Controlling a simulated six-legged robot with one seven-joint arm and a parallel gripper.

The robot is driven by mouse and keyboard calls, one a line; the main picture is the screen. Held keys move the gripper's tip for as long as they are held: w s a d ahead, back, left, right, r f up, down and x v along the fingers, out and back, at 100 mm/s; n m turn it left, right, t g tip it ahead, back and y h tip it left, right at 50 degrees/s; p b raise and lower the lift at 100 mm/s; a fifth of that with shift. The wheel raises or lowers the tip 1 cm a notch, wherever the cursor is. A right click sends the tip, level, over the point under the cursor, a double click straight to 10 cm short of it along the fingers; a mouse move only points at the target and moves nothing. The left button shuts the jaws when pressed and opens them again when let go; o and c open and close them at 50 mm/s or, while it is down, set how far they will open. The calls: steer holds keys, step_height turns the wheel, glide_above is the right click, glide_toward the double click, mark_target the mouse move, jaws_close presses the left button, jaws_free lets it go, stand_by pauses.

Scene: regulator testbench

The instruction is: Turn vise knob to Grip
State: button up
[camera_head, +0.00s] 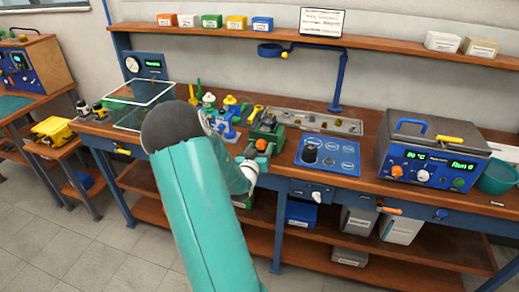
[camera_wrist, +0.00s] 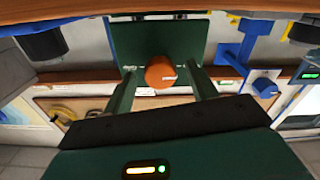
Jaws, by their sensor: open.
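The vise (camera_head: 268,131) is a green block on the workbench near its front edge, with an orange knob (camera_head: 261,145) facing forward. In the wrist view the orange knob (camera_wrist: 160,72) is in the upper middle, in front of the vise's green plate (camera_wrist: 180,40). A small pale mark shows on the knob, but I cannot read its setting. My gripper (camera_wrist: 163,78) is open, with one green finger on each side of the knob. A gap shows between the fingers and the knob; contact cannot be told. In the head view my arm hides most of the gripper.
A blue panel with a black knob (camera_head: 310,152) lies right of the vise, and a bath unit (camera_head: 432,155) stands farther right. A metal tray (camera_head: 315,121) lies behind. Colourful fittings (camera_head: 229,108) stand left of the vise. A shelf (camera_head: 380,43) runs above.

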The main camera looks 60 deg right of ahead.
steer(key=shift+c, duration=0.4)
steer(key=c, duration=0.9)
